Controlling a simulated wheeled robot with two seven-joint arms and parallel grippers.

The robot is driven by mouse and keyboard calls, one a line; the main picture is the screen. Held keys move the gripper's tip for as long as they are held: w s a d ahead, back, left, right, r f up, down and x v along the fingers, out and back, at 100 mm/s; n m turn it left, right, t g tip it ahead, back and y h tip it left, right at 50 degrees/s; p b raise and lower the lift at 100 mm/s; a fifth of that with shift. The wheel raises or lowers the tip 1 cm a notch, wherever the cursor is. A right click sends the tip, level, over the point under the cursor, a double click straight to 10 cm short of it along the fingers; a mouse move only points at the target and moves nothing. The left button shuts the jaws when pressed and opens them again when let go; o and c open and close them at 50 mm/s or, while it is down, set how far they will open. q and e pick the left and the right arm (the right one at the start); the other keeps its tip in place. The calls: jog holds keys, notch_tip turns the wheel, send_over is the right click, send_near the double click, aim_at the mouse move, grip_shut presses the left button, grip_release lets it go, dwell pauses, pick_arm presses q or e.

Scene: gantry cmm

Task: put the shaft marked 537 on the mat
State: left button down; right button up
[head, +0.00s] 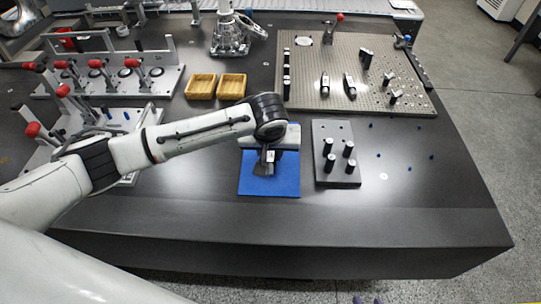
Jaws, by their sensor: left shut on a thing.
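The blue mat (270,188) lies on the dark table near its front edge. My left gripper (265,168) is low over the mat, pointing down. It is shut on a small shaft (270,156) with a pale label, mostly hidden by the gripper and too small to read. I cannot tell whether the shaft touches the mat. Several dark shafts with pale tops (348,150) stand upright in a grey block (338,181) right of the mat. No marking on them is legible. My right gripper is not in view.
Two wooden trays (201,87) stand behind my left arm. A perforated plate (310,68) with dark parts lies at the back right. Fixtures with red-knobbed clamps (100,70) fill the left. Small blue pegs (409,168) dot the table right of the block.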

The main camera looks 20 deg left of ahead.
pick_arm(q)
jog(key=shift+w+f, duration=0.1)
jog(key=shift+f, duration=0.45)
jog(key=shift+f, duration=0.1)
jog(key=c, duration=1.5)
grip_release()
jog(key=shift+f, duration=0.1)
jog(key=shift+o, duration=0.2)
jog(key=p+v, duration=0.1)
jog(key=v, duration=1.1)
